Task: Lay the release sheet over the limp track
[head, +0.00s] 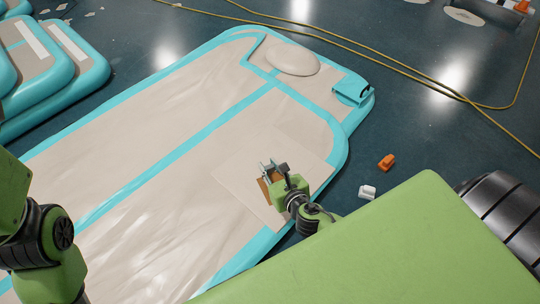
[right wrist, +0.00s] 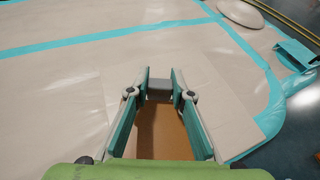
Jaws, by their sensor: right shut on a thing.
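The limp track (head: 150,130) is a large flat beige panel with turquoise borders and bands, lying wrinkled on the floor. A thin pale square sheet (head: 233,172) lies on its near right part; its edges also show in the right wrist view (right wrist: 95,90). My right gripper (head: 268,164) is over this sheet. I cannot tell whether the brown piece is joined to the pale sheet. My left arm shows at the left edge; its gripper is out of view.
A beige dome-shaped bulge (head: 293,59) is at the track's far end, near a turquoise fitting (head: 352,90). An orange part (head: 387,162) and a white part (head: 367,192) lie on the floor. Stacked tracks (head: 60,65) stand upper left. Yellow hoses (head: 420,82) cross behind.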

